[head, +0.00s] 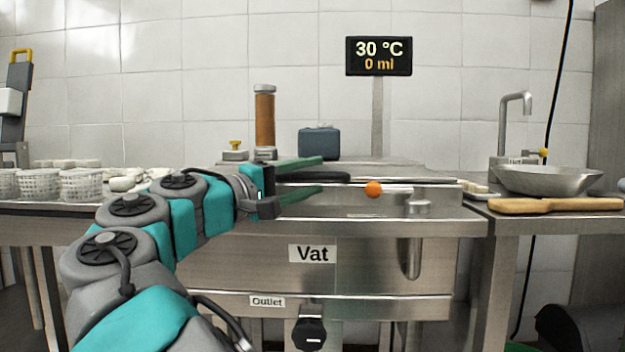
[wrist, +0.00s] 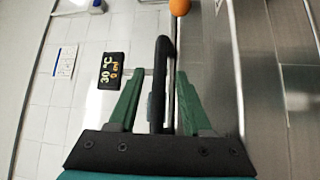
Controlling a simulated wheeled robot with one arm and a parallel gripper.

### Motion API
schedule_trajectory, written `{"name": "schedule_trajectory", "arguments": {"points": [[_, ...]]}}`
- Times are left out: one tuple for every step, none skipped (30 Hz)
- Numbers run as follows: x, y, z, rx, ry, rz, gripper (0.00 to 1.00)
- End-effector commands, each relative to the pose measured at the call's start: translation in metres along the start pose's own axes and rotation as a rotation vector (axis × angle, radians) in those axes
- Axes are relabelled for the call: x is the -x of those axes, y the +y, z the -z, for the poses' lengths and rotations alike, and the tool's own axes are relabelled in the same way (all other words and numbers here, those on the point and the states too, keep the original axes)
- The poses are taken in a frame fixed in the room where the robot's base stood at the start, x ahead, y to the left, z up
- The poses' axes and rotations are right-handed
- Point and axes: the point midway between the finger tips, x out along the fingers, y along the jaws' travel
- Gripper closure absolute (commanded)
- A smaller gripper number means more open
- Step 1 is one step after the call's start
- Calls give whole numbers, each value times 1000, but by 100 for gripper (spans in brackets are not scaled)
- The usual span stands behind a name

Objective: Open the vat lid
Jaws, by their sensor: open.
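The steel vat (head: 380,250) with its "Vat" label stands in the middle of the head view. Its flat lid (head: 420,173) is seen nearly edge-on and looks closed. My gripper (head: 322,175) is open at the lid's front edge, its green fingers one above the other. A black handle bar (head: 335,177) lies between them. In the wrist view the black bar (wrist: 160,85) runs between the two fingers of my gripper (wrist: 160,74), with a gap on each side. An orange ball (head: 373,189) is at the vat's front, right of my fingertips; it also shows in the wrist view (wrist: 180,7).
A brown cylinder (head: 265,120) and a blue-grey box (head: 319,143) stand behind my gripper. The display (head: 379,56) reads 30 °C, 0 ml. White perforated baskets (head: 82,185) are at left. A pan (head: 548,179) and wooden board (head: 555,205) are at right.

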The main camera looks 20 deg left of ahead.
Motion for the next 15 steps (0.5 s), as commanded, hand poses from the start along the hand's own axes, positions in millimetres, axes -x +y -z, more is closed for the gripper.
{"name": "schedule_trajectory", "arguments": {"points": [[-4,-1,0,1,1,1,51],[-6,-1,0,1,1,1,51],[-7,-1,0,1,2,0,51],[-8,0,0,1,2,0,51],[-9,0,0,0,2,0,51],[-10,0,0,0,2,-1,51],[-10,0,0,0,2,-1,51],[-10,0,0,0,2,-1,51],[-10,0,0,0,2,-1,51],[-10,0,0,0,2,-1,51],[-10,0,0,0,2,-1,51],[-10,0,0,0,2,-1,51],[-10,0,0,0,2,-1,54],[-10,0,0,0,1,-1,58],[-10,0,0,0,1,-1,62]]}}
